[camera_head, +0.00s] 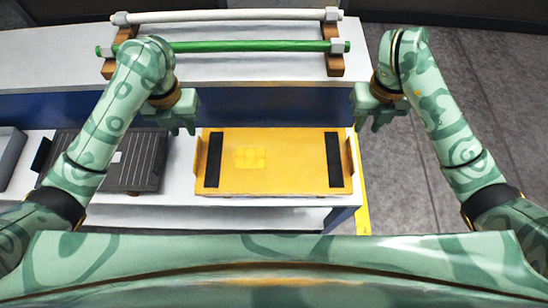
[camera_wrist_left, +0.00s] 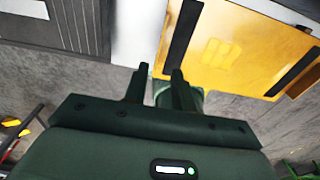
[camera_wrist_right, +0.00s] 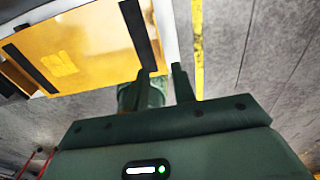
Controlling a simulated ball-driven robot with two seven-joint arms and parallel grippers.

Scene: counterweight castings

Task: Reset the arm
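My left gripper (camera_head: 182,130) hangs over the gap between the dark ribbed tray and the yellow case. In the left wrist view its two fingers (camera_wrist_left: 157,72) stand apart with nothing between them. My right gripper (camera_head: 369,125) hangs just beyond the yellow case's back right corner, over the floor beside the bench. In the right wrist view its fingers (camera_wrist_right: 160,72) are also apart and empty. Both arms are bent in a roughly mirrored pose, with the grippers pointing down.
The yellow case (camera_head: 265,185) with two black strips lies on the white bench (camera_head: 180,160). The dark ribbed tray (camera_head: 130,165) lies to its left. Behind, a green bar (camera_head: 250,46) and a white bar (camera_head: 250,15) rest on brown supports. Grey floor is clear at right.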

